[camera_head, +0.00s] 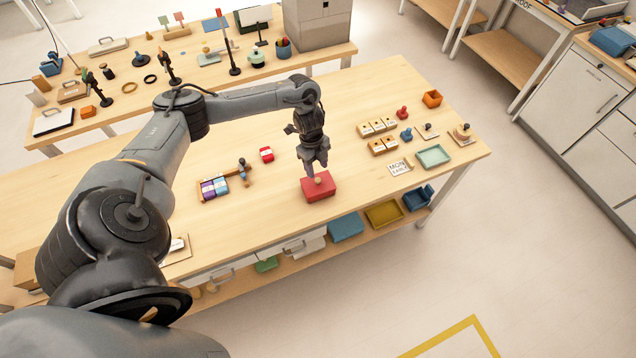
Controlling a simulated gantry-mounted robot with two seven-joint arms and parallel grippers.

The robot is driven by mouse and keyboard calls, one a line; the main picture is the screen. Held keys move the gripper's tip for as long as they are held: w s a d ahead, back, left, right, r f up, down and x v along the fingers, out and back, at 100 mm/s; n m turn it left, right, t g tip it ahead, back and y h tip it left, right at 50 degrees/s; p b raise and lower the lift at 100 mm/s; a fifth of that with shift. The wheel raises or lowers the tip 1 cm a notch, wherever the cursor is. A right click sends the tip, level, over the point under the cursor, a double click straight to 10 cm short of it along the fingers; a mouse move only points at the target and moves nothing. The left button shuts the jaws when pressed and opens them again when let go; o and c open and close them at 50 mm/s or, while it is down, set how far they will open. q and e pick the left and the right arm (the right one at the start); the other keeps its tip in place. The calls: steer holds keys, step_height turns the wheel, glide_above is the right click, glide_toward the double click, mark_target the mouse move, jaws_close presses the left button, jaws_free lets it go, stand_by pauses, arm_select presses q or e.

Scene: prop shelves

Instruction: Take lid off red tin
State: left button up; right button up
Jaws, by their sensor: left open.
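The red tin (319,191) sits on the wooden table near its front edge, with its lid on. A small light round knob (318,181) stands on top of the lid. My left gripper (315,168) points down just above the knob, fingers open. I cannot tell whether the fingertips reach around the knob. My right gripper is not in view.
A green tray (433,156), a sign card (399,167) and several small wooden boxes lie to the right. Bare table surrounds the tin.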

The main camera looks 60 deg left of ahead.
mark_target(318, 179)
arm_select(q)
steer(key=f, duration=0.2)
steer(key=d+f, duration=0.1)
steer(key=shift+s+d+f, duration=0.1)
steer(key=shift+s+f, duration=0.1)
steer(key=shift+s, duration=0.05)
steer(key=shift+f, duration=0.5)
steer(key=shift+c, duration=0.2)
jaws_close()
